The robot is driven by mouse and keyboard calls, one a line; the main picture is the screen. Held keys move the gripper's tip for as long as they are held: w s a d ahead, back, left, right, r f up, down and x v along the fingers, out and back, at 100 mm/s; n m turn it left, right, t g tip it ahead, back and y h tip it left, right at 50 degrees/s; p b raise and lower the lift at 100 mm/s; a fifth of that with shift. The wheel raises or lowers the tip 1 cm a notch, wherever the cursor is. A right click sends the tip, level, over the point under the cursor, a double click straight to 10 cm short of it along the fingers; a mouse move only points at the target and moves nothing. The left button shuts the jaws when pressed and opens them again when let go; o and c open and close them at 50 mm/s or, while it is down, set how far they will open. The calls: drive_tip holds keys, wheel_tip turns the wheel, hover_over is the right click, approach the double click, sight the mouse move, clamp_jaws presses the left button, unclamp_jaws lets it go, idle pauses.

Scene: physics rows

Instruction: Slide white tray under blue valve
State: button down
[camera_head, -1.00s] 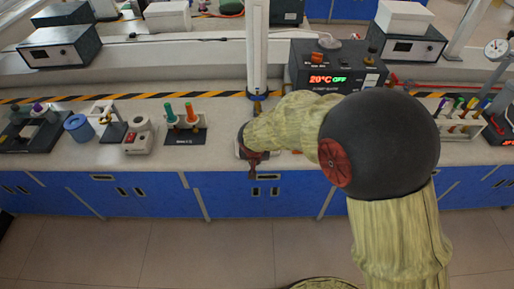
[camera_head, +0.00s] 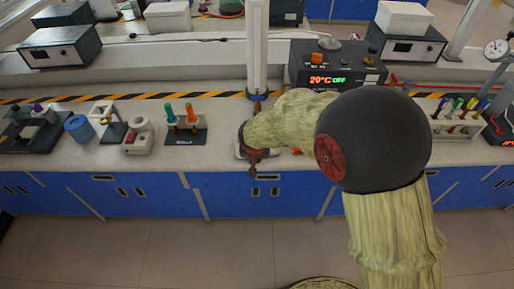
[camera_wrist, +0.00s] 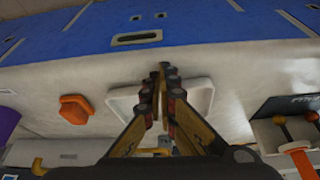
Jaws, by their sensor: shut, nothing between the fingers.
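The white tray (camera_wrist: 122,101) lies flat on the bench near its front edge. My gripper (camera_wrist: 163,70) is over it, fingers together and empty, hiding its middle; I cannot tell whether the fingertips touch it. In the head view only a sliver of the tray (camera_head: 239,152) shows beside my gripper (camera_head: 253,165), and my arm hides the rest. The blue valve (camera_head: 257,97) is at the foot of the white column, behind the gripper and tray in the head view.
An orange knob-like piece (camera_wrist: 74,109) lies beside the tray. A dark stand with green and orange tubes (camera_head: 185,133) is left of my gripper. A black heater box (camera_head: 335,66) stands behind my arm. The tray is close to the blue cabinet front (camera_head: 230,195).

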drive_tip(key=shift+w+d+p, duration=0.15)
drive_tip(key=shift+w+p, duration=0.35)
drive_tip(key=shift+w, duration=1.25)
drive_tip(key=shift+w+d+p, duration=0.2)
drive_tip(key=shift+w+p, duration=0.25)
drive_tip(key=shift+w, duration=1.35)
drive_tip(key=shift+w+d+p, duration=0.15)
drive_tip(key=shift+w+p, duration=0.35)
drive_tip(key=shift+w, duration=1.25)
drive_tip(key=shift+s, duration=0.1)
drive_tip(key=shift+s+a+b, duration=0.15)
drive_tip(key=shift+s+b, duration=0.5)
drive_tip(key=shift+s, duration=0.5)
drive_tip(key=shift+r, duration=0.1)
wheel_tip(320, 180, up, 8)
drive_tip(key=p, duration=0.4)
drive_tip(key=shift+p, duration=0.3)
